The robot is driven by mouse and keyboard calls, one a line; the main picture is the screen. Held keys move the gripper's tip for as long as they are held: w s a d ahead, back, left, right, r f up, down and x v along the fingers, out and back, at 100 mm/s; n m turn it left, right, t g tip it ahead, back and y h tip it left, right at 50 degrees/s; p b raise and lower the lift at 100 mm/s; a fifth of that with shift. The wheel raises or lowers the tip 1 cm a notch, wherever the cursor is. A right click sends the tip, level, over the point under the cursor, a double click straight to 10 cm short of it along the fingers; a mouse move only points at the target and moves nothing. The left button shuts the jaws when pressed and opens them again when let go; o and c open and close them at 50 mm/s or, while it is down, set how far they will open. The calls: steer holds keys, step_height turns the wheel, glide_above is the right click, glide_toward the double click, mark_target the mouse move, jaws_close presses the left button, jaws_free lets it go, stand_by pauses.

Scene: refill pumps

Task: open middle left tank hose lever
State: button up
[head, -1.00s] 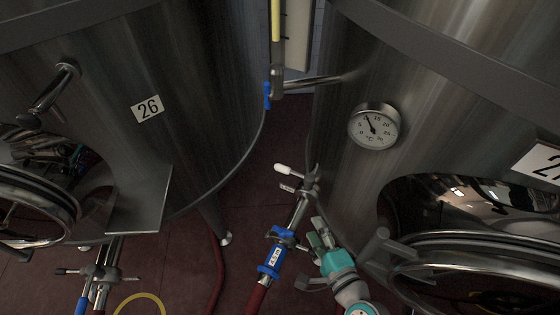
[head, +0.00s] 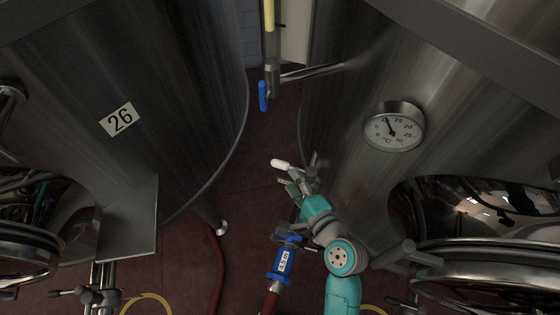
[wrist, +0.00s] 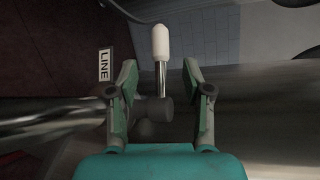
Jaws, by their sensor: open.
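A lever with a white tip (head: 281,164) sits on the hose valve low between the two steel tanks, by the tank with the thermometer. In the wrist view the white tip (wrist: 160,42) stands at the end of a thin metal rod, pointing up in the picture. My gripper (head: 301,184) is at this valve, just right of the white tip. In the wrist view my open gripper (wrist: 159,70) has one finger on each side of the rod, with gaps at both sides. The fingers and arm hide part of the valve in the head view.
Tank 26 (head: 200,90) is at left and the thermometer (head: 394,126) is on the right tank. A blue hose coupling (head: 284,263) hangs below the valve. A blue-handled tap (head: 262,96) is above. Dark red floor (head: 262,190) shows between the tanks.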

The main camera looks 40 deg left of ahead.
mark_target(285, 169)
steer(key=x, duration=0.8)
steer(key=shift+r, duration=0.1)
steer(key=shift+d, duration=0.1)
jaws_close()
